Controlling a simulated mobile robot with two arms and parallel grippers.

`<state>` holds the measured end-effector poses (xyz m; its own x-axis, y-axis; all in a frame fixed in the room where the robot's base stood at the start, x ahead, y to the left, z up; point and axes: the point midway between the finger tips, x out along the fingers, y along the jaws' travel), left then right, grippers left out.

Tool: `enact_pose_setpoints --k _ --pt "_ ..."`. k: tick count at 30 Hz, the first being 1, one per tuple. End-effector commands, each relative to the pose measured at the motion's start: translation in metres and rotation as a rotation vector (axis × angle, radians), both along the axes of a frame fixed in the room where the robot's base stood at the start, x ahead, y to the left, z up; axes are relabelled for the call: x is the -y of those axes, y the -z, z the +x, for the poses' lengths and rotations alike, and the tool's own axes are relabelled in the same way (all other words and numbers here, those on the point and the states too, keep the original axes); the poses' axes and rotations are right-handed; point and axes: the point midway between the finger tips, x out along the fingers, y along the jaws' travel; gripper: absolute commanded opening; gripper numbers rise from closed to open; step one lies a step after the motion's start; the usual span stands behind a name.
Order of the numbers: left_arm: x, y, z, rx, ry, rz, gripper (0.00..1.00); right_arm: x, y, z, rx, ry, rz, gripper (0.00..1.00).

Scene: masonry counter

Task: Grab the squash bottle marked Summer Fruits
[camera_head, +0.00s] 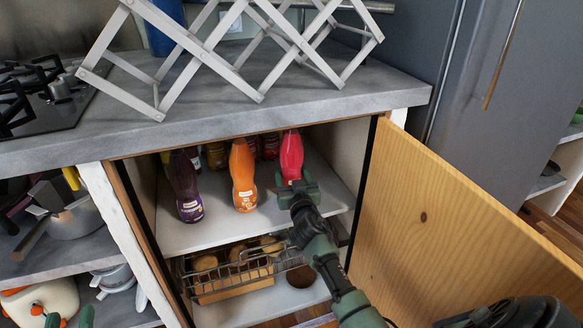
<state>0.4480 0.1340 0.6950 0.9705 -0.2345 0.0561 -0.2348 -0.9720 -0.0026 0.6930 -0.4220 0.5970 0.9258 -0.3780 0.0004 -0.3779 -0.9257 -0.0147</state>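A red squash bottle (291,155) stands on the upper shelf of the open cupboard, at the right of the front row. Its label is hidden, so I cannot read Summer Fruits on it. My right gripper (297,186) is right in front of its lower part; its fingers are hard to make out, and I cannot tell whether they are closed on it. An orange bottle (242,172) and a dark purple bottle (186,186) stand to its left. My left gripper (69,318) shows only as two parted green fingertips at the bottom left edge, with nothing seen between them.
The open wooden door (440,200) flanks the cupboard on the right. The counter (230,110) overhangs the shelf, with a white folding rack (240,50) on it. A wire basket (235,275) sits below. More bottles and jars stand behind the front row.

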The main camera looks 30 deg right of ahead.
Motion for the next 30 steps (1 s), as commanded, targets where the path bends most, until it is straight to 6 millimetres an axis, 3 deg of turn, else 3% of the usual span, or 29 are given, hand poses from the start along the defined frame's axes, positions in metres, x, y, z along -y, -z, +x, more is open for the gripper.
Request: enact_pose_setpoints --k 11,20,29,30 --pt "0.0 0.003 0.0 -0.027 -0.001 0.007 0.36 0.0 -0.006 0.001 0.005 -0.001 -0.002 0.0" --pt "-0.01 0.048 -0.008 -0.256 -0.017 0.065 0.36 0.0 -0.023 0.001 0.006 -0.001 -0.002 0.0" --pt "-0.022 0.095 -0.031 -0.51 -0.033 0.125 0.36 0.0 -0.041 0.001 0.007 -0.002 -0.002 0.0" --pt "-0.024 0.1 -0.035 -0.542 -0.035 0.133 0.36 -0.004 -0.039 -0.006 0.004 -0.003 0.001 0.0"
